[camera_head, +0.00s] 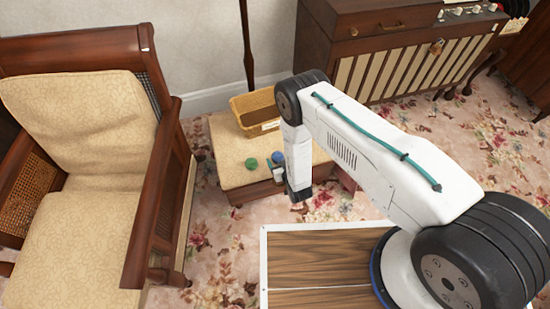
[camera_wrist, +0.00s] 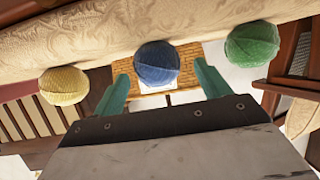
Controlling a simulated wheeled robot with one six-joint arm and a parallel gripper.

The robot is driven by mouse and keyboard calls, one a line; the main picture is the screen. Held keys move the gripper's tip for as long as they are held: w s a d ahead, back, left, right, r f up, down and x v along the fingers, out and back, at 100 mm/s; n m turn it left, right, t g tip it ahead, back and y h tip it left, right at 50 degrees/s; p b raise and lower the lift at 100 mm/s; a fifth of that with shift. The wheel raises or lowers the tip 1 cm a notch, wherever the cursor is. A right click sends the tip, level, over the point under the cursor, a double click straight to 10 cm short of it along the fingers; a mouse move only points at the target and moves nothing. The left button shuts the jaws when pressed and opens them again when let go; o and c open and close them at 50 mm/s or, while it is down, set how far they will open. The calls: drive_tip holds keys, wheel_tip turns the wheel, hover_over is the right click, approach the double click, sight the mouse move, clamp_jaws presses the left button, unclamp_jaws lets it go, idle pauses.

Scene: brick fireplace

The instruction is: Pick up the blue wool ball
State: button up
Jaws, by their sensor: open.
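The blue wool ball (camera_head: 278,157) sits on the cream-patterned padded stool (camera_head: 228,150), right of the green wool ball (camera_head: 252,164). In the wrist view the blue ball (camera_wrist: 157,62) is between the two teal fingertips of my open gripper (camera_wrist: 162,70), slightly beyond them. I cannot tell whether either finger touches it. The green ball (camera_wrist: 252,44) lies to the right there and a yellow wool ball (camera_wrist: 64,86) to the left. The yellow ball cannot be made out in the head view, where my arm covers part of the stool.
A yellow wicker basket (camera_head: 254,112) stands on the stool behind the balls. A wooden armchair (camera_head: 80,190) with cream cushions is at the left. A wooden cabinet (camera_head: 395,65) stands at the back right. Floral carpet (camera_head: 490,140) lies open at the right.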

sight(276, 155)
drive_tip(key=x, duration=0.4)
drive_tip(key=shift+w+f, duration=0.2)
drive_tip(key=shift+f, duration=0.15)
drive_tip(key=c, duration=1.1)
